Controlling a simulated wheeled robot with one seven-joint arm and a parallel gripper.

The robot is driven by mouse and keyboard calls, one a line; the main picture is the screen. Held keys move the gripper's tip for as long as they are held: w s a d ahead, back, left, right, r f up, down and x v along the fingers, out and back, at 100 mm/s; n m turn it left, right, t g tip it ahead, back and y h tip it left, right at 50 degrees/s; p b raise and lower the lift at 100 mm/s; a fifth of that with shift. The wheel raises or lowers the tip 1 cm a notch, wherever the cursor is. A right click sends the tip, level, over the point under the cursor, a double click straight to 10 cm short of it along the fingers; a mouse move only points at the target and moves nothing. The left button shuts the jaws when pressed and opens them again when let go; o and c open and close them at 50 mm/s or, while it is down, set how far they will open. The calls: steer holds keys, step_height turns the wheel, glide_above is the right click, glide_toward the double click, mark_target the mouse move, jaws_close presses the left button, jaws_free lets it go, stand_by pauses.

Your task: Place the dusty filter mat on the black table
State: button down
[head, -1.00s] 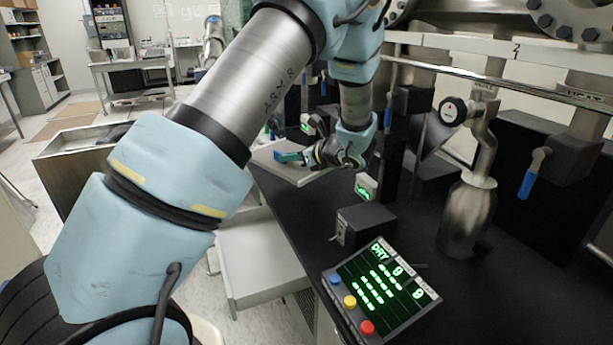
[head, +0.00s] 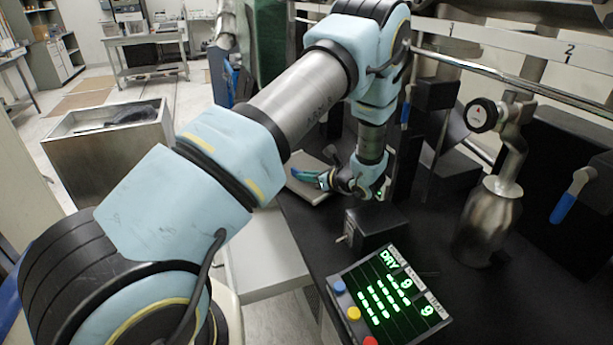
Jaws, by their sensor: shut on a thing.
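My gripper (head: 304,177), with teal fingers pointing left, is at the far left end of the black table (head: 312,262), low over its edge. A pale, flat slab (head: 308,194) lies right at and under the fingers; it looks like the dusty filter mat. The gripper is shut on it as far as I can tell, but the fingers are small and the contact is unclear. The wrist hides part of the slab. I cannot tell whether the slab touches the tabletop.
A dark box (head: 372,228) and a control panel (head: 388,298) with green digits stand on the table. A metal vessel (head: 487,222) with a valve is at right. A steel bin (head: 105,160) holding something dark stands at left. An open pale drawer (head: 262,262) juts out below the table.

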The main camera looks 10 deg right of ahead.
steer(key=shift+f, duration=0.65)
steer(key=shift+f, duration=0.2)
steer(key=c, duration=0.9)
jaws_free()
steer(key=shift+r, duration=0.15)
